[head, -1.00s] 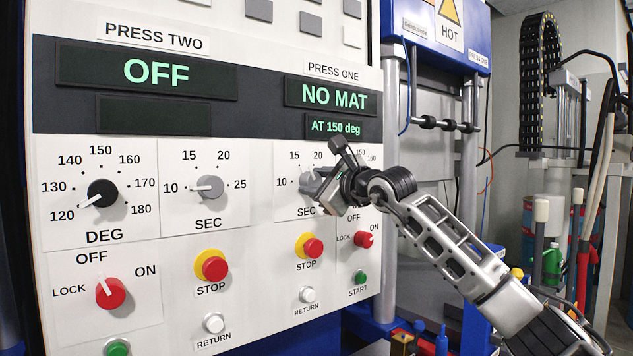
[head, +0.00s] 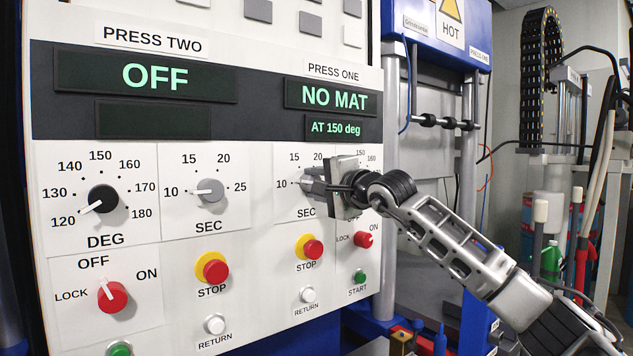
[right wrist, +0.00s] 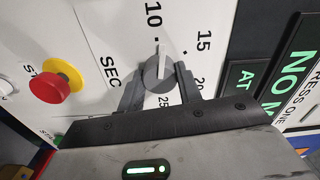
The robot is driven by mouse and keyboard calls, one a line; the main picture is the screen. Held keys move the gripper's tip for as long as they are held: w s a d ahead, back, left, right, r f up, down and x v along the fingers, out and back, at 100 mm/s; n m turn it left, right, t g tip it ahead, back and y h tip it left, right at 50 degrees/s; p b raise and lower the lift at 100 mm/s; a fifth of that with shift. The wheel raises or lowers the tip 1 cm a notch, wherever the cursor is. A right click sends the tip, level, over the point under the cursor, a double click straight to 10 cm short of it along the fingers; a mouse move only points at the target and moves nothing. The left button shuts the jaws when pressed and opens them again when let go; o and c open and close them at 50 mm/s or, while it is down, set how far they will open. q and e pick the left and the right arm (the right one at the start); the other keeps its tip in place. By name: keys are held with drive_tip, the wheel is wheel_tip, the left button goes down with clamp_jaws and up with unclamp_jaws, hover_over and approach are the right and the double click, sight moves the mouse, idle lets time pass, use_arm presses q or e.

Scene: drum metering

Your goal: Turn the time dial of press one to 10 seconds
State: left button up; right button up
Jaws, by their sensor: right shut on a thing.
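The grey time dial of press one shows in the head view (head: 308,183), on the panel marked SEC, partly hidden by my right gripper (head: 318,186). In the right wrist view the dial (right wrist: 158,71) sits between the two fingers of my right gripper (right wrist: 160,82), which is shut on it. Its pale pointer is directed at the 10 mark (right wrist: 153,20). The press one display (head: 332,97) reads NO MAT, and the smaller one below (head: 335,128) reads AT 150 deg. My left gripper is not in view.
Below the dial are the press one STOP button (head: 313,250), the RETURN button (head: 308,295), the red LOCK switch (head: 363,239) and the green START button (head: 360,277). The press two dial (head: 210,190) is to the left. My right gripper covers most of the press one temperature dial.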

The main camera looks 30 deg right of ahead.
drive_tip(key=shift+n, duration=1)
drive_tip(key=shift+f, duration=0.1)
drive_tip(key=o, duration=1)
drive_tip(key=shift+s, duration=0.1)
